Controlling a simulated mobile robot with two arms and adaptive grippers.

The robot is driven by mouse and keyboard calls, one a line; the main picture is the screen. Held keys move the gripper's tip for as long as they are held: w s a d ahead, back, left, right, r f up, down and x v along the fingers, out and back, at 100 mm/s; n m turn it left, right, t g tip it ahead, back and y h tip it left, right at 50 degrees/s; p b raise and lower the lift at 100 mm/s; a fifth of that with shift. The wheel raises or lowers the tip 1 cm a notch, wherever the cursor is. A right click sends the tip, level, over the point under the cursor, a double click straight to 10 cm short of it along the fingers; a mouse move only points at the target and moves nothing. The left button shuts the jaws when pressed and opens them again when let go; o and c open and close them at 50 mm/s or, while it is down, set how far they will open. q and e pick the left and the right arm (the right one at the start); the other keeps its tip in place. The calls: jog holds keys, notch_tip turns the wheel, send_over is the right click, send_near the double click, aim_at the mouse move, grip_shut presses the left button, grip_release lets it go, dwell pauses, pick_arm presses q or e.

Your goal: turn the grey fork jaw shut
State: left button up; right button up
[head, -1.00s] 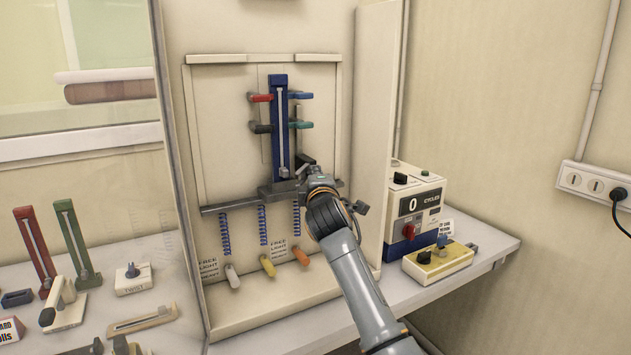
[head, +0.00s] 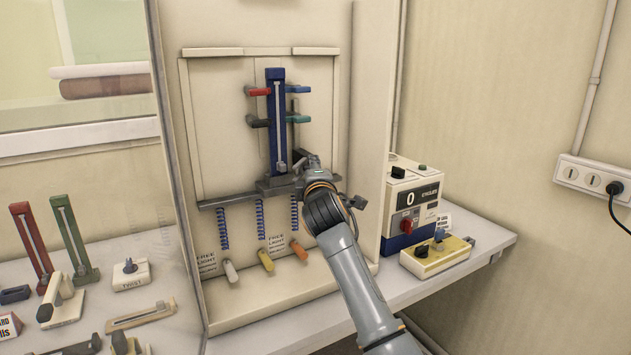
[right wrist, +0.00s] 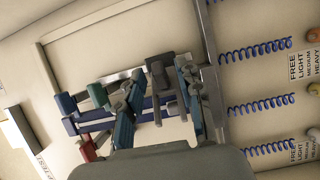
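The dark grey fork jaw (right wrist: 160,78), with short prongs, shows in the right wrist view between the two fingers of my right gripper (right wrist: 157,104). The fingers stand apart on either side of it; I cannot tell whether either touches it. In the head view my right gripper (head: 309,163) is at the lower right of the blue upright (head: 276,120), just above the grey rail, and its wrist hides most of the jaw. The blue upright also shows behind the fingers in the right wrist view. My left gripper is not in view.
Red (head: 258,91), blue (head: 298,89) and green levers (head: 298,119) stick out beside the upright. Blue springs (head: 261,222) hang below the rail (head: 228,199). A tall side panel (head: 367,130) stands right of my arm. A counter box (head: 412,200) reads 0.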

jog(key=s+d, duration=0.1)
jog(key=s, duration=1)
jog(key=shift+s+d, duration=0.15)
jog(key=shift+s, duration=0.05)
